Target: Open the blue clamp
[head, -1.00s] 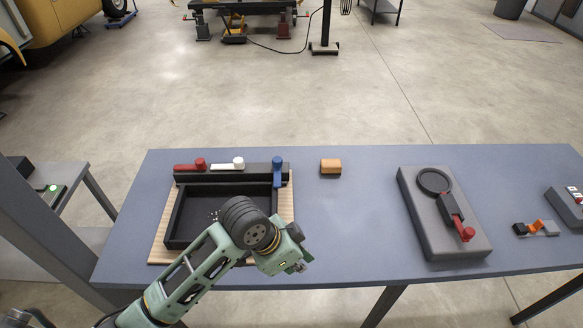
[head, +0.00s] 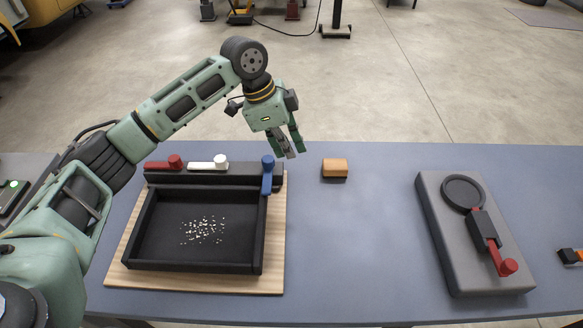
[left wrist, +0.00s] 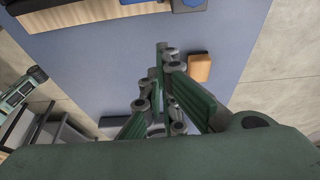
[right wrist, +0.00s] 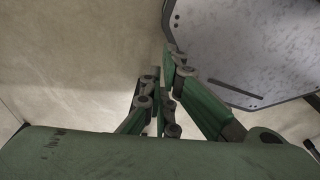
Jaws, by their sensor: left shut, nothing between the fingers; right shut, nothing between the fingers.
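The blue clamp (head: 267,174) is at the right end of the black bar behind the black tray (head: 140,232). Its blue arm points toward the front, along the tray's back right corner, and its knob is at the back. A blue part also shows at the top edge of the left wrist view (left wrist: 192,3). My left gripper (head: 288,154) is shut and empty, above the table's back edge, just right of and behind the blue knob, apart from it. My right gripper (right wrist: 160,78) is shut and empty in its own wrist view, over floor and a grey plate.
A red clamp (head: 163,163) and a white clamp (head: 208,163) lie sideways along the same bar. Small pale bits (head: 203,230) lie in the tray. An orange block (head: 335,168) stands right of the blue clamp. A grey fixture (head: 437,222) with a red handle is farther right.

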